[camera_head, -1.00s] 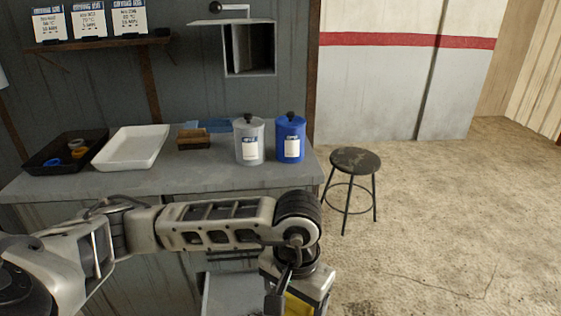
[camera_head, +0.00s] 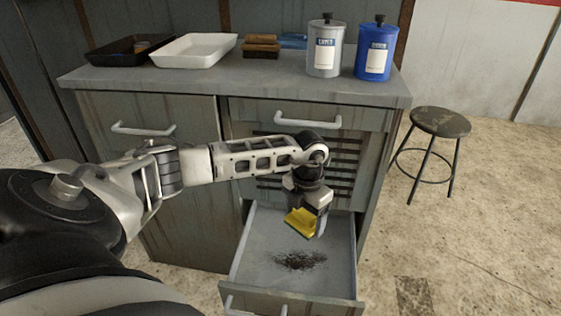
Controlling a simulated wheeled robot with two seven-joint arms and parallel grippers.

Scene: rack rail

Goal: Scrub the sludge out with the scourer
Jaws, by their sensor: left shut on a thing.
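My left gripper (camera_head: 305,213) is shut on a yellow scourer (camera_head: 299,223) and holds it over the open lower drawer (camera_head: 253,253) of the grey cabinet. The dark sludge (camera_head: 299,260) is a speckled patch on the drawer floor, in front of the scourer and a little below it in the picture. The scourer seems apart from the sludge; its exact height above the drawer floor is hard to tell. My right gripper is not in view.
The worktop (camera_head: 215,80) holds a black tray (camera_head: 119,50), a white tray (camera_head: 194,50), a brown brush (camera_head: 261,46), a grey canister (camera_head: 325,47) and a blue canister (camera_head: 377,50). A stool (camera_head: 440,122) stands right of the cabinet on open floor.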

